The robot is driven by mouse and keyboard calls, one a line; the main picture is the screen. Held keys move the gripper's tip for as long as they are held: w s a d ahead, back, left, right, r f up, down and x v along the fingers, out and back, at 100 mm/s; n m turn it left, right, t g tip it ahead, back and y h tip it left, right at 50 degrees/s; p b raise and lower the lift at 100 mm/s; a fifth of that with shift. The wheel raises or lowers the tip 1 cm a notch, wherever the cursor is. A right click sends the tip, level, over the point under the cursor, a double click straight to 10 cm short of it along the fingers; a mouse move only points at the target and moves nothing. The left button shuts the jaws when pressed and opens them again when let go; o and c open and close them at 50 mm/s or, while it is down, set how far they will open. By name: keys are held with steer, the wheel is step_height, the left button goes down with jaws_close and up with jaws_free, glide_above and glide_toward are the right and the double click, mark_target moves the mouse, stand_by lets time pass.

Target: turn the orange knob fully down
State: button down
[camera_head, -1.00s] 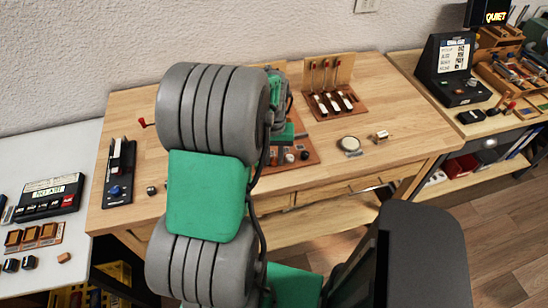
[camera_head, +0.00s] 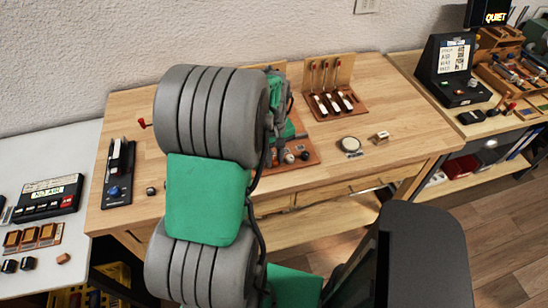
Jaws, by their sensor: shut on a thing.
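A wooden board (camera_head: 307,167) lies on the middle of the workbench, with a row of small knobs along its front edge. A brownish, pale-topped knob (camera_head: 289,158) and a dark knob (camera_head: 304,156) show there. The orange knob cannot be clearly made out; my arm covers the left part of the row. The green and grey end of my arm, with my gripper (camera_head: 285,138), is over this board, mostly hidden behind the thick arm links. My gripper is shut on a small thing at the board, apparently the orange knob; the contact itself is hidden.
A rack with red-tipped levers (camera_head: 338,100) stands behind on the right. A round dial (camera_head: 349,144) and a small metal block (camera_head: 380,137) lie on the right. A slider panel (camera_head: 119,172) is on the left. The bench's right front is mostly clear.

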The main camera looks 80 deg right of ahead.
mark_target(274, 161)
steer(key=c, duration=1.2)
jaws_free()
step_height(274, 161, up, 8)
steer(key=shift+f+b, duration=0.1)
steer(key=shift+b, duration=0.35)
